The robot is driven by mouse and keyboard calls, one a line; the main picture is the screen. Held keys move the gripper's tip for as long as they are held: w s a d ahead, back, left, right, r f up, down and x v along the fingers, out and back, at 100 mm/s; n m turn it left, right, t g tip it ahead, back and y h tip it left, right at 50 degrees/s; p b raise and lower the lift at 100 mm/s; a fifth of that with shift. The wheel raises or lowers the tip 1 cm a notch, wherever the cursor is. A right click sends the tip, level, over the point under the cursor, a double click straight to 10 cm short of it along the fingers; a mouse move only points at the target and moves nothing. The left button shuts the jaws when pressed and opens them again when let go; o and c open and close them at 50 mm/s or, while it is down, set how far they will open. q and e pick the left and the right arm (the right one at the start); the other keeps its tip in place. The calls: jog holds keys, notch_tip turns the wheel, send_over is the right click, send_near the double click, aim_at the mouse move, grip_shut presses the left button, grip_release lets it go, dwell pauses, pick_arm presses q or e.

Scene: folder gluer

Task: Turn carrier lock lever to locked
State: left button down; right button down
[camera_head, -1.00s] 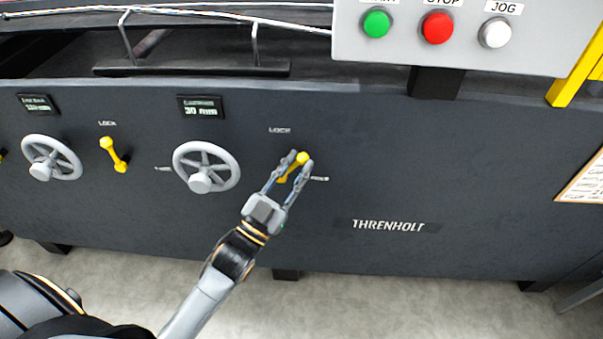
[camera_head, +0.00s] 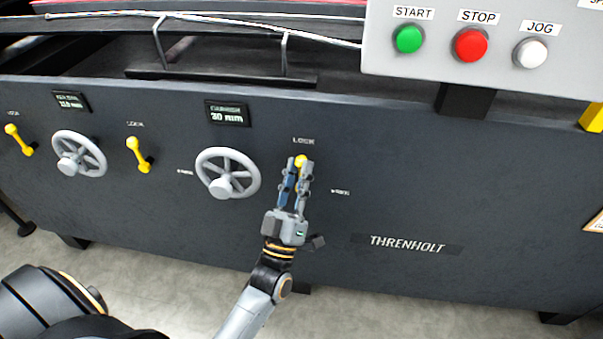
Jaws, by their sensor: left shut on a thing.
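The carrier lock lever (camera_head: 301,160) is yellow and sits under a LOCK label, right of the carrier handwheel (camera_head: 228,174). Its round knob shows between my fingertips, and the rest is mostly hidden behind the fingers. The lever appears close to upright, with the knob near the top. My left gripper (camera_head: 297,170) reaches up from below and is shut on the lever. My right gripper is not in view.
Another yellow lever (camera_head: 139,155) and a second handwheel (camera_head: 79,154) are to the left, with one more yellow lever (camera_head: 19,140) at the far left. A grey button panel (camera_head: 440,50) with START, STOP and JOG overhangs at upper right. The dark front panel (camera_head: 400,190) is clear right of the gripper.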

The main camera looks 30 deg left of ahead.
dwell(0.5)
pick_arm(q)
jog(key=c, duration=1.1)
grip_release()
jog(key=shift+a, duration=0.1)
jog(key=v, duration=1.2)
